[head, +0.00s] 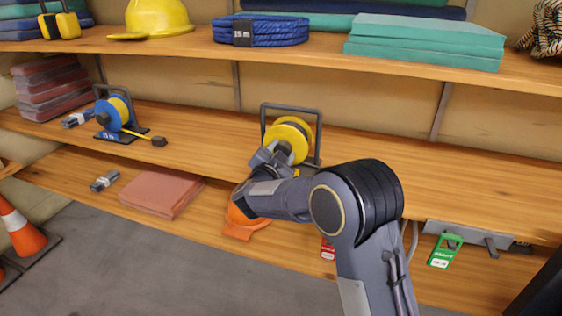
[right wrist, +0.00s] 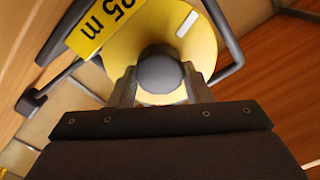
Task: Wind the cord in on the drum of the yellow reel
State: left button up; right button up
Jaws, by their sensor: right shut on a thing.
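The yellow reel (head: 290,138) stands upright on the middle shelf in a dark tube frame. My right gripper (head: 271,160) is at the reel's front face. In the right wrist view the yellow drum face (right wrist: 202,50) carries a "25 m" label, and my right gripper (right wrist: 160,88) is shut on a dark round knob (right wrist: 158,70) in front of that face. My gripper hides the reel's lower part in the head view. I cannot make out the reel's cord in either view. My left gripper is not in view.
A blue reel (head: 113,113) with yellow cord and dark plug stands left on the same shelf. An orange thing (head: 240,222) and a pink folded stack (head: 162,193) lie on the lower shelf. Blue rope (head: 262,32) and a yellow helmet (head: 157,17) sit above. The middle shelf's right is clear.

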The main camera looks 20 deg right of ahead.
jog(key=m+b, duration=0.6)
jog(key=m, duration=0.1)
jog(key=f+m+b, duration=0.1)
jog(key=m+b, duration=0.8)
jog(key=m, duration=0.1)
jog(key=shift+b, duration=0.4)
jog(key=shift+m+b, duration=1.45)
jog(key=shift+m, duration=0.65)
jog(key=shift+r, duration=0.1)
jog(key=o, duration=1)
jog(key=p+v, duration=0.1)
jog(key=v, duration=0.6)
jog(key=shift+s+a, duration=0.25)
jog(key=shift+s, duration=0.1)
jog(key=shift+r, duration=0.1)
